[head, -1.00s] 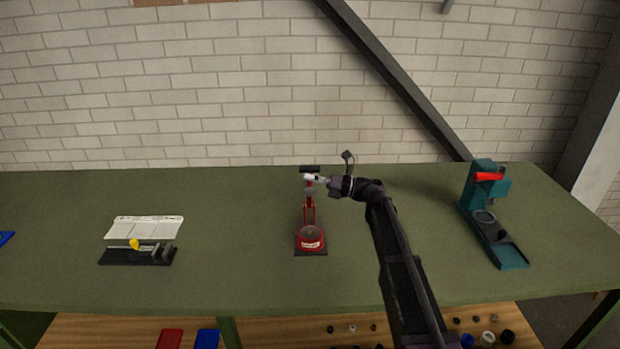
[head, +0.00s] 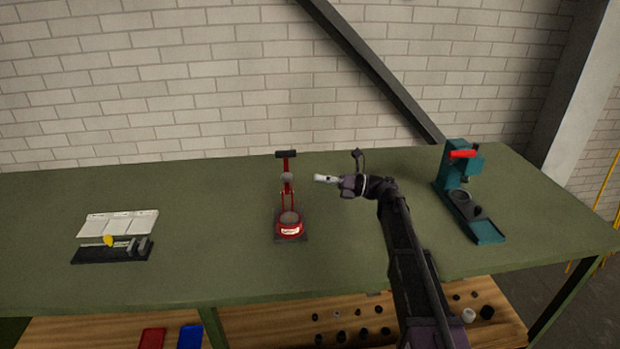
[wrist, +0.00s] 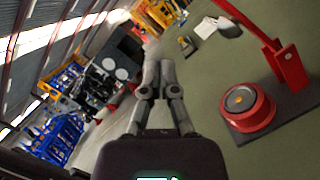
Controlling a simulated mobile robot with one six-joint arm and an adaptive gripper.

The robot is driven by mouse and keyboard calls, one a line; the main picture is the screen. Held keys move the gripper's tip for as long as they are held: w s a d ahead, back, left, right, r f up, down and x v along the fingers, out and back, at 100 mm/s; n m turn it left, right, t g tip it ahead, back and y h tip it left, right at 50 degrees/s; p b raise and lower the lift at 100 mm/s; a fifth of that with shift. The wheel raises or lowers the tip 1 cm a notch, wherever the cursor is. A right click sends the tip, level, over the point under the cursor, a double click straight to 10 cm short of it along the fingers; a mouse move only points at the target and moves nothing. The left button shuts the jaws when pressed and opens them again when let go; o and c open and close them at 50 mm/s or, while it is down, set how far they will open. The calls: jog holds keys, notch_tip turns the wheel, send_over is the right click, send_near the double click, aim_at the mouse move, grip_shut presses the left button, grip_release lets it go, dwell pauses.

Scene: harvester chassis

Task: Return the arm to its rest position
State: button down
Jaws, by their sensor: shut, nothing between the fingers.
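My gripper (head: 322,178) is shut and empty. In the head view it points left, above the green bench (head: 215,185) and a little to the right of the red press (head: 290,222), apart from it. In the wrist view the closed fingers (wrist: 159,90) show in the middle, and the red press (wrist: 248,106) stands to their right on its dark base. My arm reaches up from the bottom right of the head view, bent at the wrist.
A teal press (head: 462,185) with a red handle stands on the bench at the right. A black fixture (head: 112,250) and white trays (head: 118,222) lie at the left. Small parts, a red bin (head: 151,338) and a blue bin (head: 190,337) sit on the wooden shelf below.

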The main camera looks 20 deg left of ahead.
jog(key=shift+d, duration=0.25)
dwell(0.4)
jog(key=s+d+f+n+t+h, duration=0.1)
jog(key=s+d+f+n+h, duration=0.1)
jog(key=d, duration=0.5)
jog(key=s+d+f+n+t+h, duration=0.2)
jog(key=d+f+n+h, duration=0.2)
jog(key=d+f+n, duration=0.2)
jog(key=s+d+f+n+t+h+p, duration=0.1)
jog(key=s+d+f+n+t+h, duration=0.1)
jog(key=d+f, duration=0.5)
jog(key=shift+s+d+n+h, duration=0.3)
jog(key=shift+s+n+h, duration=0.15)
jog(key=shift+n+h, duration=0.55)
jog(key=s+d+f+n+h, duration=0.1)
jog(key=s+d+n+h, duration=0.2)
jog(key=d, duration=0.4)
jog(key=s+d+f+n+t+h, duration=0.1)
jog(key=s+d+f+n+h, duration=0.1)
jog(key=d, duration=0.6)
jog(key=s+d+f+n+h, duration=0.2)
jog(key=s+d+n+h, duration=0.1)
jog(key=d, duration=0.5)
jog(key=s+n, duration=0.1)
jog(key=n, duration=0.1)
jog(key=shift+n+t+h+p, duration=0.4)
jog(key=shift+d, duration=0.1)
